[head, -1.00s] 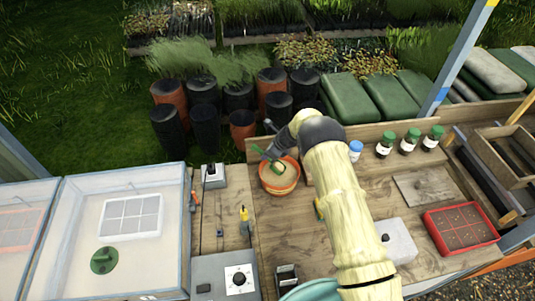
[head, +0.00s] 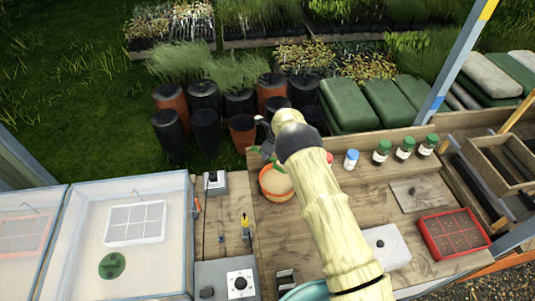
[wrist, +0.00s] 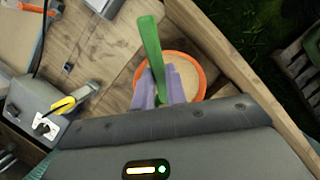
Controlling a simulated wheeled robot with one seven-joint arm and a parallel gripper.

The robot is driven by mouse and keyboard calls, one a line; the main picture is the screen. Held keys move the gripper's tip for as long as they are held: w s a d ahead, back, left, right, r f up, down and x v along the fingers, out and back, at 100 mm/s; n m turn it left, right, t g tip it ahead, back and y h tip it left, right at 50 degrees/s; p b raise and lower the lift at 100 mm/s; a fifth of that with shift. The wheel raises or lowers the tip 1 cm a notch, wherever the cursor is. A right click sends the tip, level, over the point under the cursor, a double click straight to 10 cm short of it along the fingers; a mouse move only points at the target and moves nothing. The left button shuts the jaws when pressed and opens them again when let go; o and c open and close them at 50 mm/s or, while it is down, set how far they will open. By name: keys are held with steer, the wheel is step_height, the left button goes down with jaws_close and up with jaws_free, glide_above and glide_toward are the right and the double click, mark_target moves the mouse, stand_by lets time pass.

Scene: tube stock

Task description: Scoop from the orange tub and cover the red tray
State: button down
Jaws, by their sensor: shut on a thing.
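The orange tub (head: 268,193) stands on the bench near its back edge and holds pale, fine material. The red tray (head: 464,252) lies at the right of the bench, with dark brown cells showing in it. My gripper (wrist: 168,82) is shut on a green scoop (wrist: 151,45), seen between its purple fingers in the wrist view. The tub (wrist: 204,65) lies beneath and beyond the fingers there. The scoop's far end is hidden, so I cannot tell whether it holds anything. In the head view my arm hides most of the gripper, at the tub's back.
A blue-capped jar (head: 351,160) and several green-capped jars (head: 404,149) line the bench's back right. A pale block (head: 388,247) and a flat board (head: 420,194) lie between tub and red tray. Black pots (head: 205,130) stand behind the bench.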

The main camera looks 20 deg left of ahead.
steer(key=shift+h, duration=0.9)
steer(key=shift+r+p, duration=0.55)
steer(key=shift+r, duration=1.5)
steer(key=shift+d+f, duration=0.1)
